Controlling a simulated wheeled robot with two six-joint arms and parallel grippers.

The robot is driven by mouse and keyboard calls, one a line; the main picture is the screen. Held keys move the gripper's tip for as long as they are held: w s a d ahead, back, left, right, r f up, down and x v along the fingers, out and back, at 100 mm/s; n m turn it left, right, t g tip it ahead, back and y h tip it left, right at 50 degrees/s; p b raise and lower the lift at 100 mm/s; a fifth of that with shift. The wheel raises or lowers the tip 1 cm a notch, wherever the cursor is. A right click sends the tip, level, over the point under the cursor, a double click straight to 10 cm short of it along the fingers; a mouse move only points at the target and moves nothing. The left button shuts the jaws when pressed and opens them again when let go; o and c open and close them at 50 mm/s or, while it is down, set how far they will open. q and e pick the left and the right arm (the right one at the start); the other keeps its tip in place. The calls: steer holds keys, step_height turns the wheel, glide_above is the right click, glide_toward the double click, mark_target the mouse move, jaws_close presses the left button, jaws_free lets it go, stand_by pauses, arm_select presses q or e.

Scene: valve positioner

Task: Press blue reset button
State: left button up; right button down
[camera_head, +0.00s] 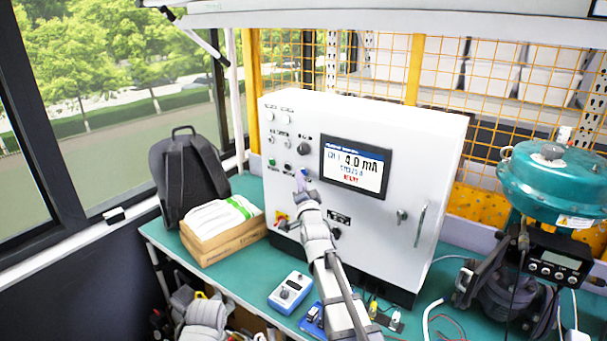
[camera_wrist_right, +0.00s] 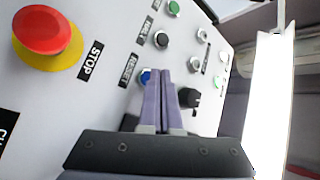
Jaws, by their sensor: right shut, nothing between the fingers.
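The blue reset button (camera_wrist_right: 145,76) shows in the right wrist view beside a black RESET label, on the white panel. It is partly covered by the fingers. My right gripper (camera_wrist_right: 160,74) is shut and empty, its purple-grey fingertips right at the button. I cannot tell whether they touch it. My left gripper cannot be made out.
The box's screen (camera_head: 355,166) reads 4.0 mA. A backpack (camera_head: 185,175), a carton (camera_head: 225,238) and a teal valve actuator (camera_head: 550,178) stand around the box.

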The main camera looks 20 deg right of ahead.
steer(key=shift+s+a, duration=0.25)
steer(key=shift+a, duration=0.05)
steer(key=s+a, duration=0.1)
steer(key=a, duration=0.1)
steer(key=s+a, duration=0.2)
stand_by(0.5)
stand_by(0.6)
